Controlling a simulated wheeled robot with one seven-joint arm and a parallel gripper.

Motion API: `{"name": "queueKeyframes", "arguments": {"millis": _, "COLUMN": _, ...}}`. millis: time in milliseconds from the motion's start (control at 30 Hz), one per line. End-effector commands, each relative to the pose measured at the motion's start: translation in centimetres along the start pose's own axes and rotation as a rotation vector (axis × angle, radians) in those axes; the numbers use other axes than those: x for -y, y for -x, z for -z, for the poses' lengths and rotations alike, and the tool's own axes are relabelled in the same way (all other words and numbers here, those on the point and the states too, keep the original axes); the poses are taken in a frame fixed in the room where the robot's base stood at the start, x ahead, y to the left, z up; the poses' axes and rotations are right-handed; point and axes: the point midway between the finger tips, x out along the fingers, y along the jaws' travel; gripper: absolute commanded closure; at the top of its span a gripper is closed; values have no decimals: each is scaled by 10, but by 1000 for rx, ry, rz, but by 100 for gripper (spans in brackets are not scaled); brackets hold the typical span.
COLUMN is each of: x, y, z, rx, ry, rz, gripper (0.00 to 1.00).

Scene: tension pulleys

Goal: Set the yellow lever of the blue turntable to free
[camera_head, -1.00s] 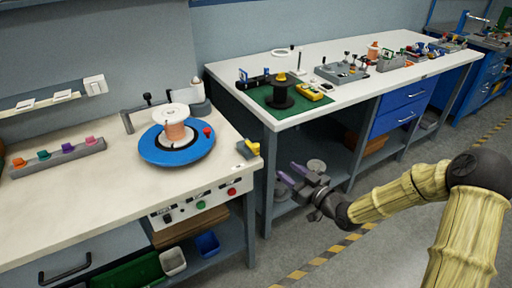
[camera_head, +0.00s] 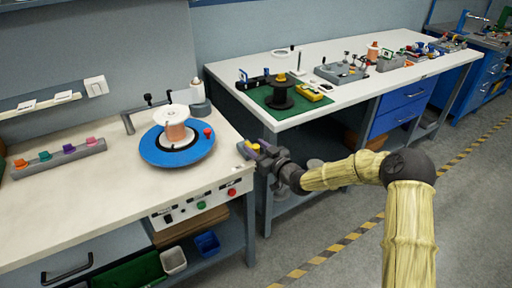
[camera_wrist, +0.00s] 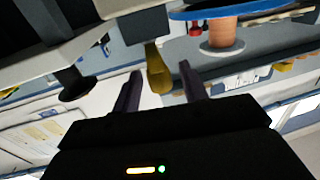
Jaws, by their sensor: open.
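The blue turntable (camera_head: 150,157) lies on the left workbench and carries a copper-wound spool (camera_head: 176,132) with a white top. The yellow lever (camera_head: 242,151) is at the right front corner of that bench, largely hidden behind my gripper in the head view. My gripper (camera_head: 252,148) is at that corner, right at the lever. In the wrist view the yellow lever (camera_wrist: 158,72) hangs from a dark block between the two fingers of my open gripper (camera_wrist: 160,82). Whether a finger touches it cannot be told. The turntable's blue rim (camera_wrist: 215,11) shows at the top.
A red knob (camera_head: 208,132) stands at the turntable's right edge. The bench front has a panel with a green button (camera_head: 200,205) and a red button (camera_head: 232,192). A rack of coloured pegs (camera_head: 58,158) lies at left. A second bench (camera_head: 340,103) stands to the right, beyond a gap.

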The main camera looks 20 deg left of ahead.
Motion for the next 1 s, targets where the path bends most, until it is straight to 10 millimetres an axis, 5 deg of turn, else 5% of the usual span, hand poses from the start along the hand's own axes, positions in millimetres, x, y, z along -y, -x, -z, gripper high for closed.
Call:
{"name": "queueKeyframes", "arguments": {"millis": 333, "x": 0, "y": -5, "z": 0, "rx": 1, "ry": 0, "rz": 0, "gripper": 57}}
{"name": "queueKeyframes", "arguments": {"millis": 567, "x": 0, "y": -4, "z": 0, "rx": 1, "ry": 0, "rz": 0, "gripper": 100}}
{"name": "queueKeyframes", "arguments": {"millis": 1000, "x": -6, "y": -1, "z": -1, "rx": 1, "ry": -1, "rz": -30, "gripper": 100}}
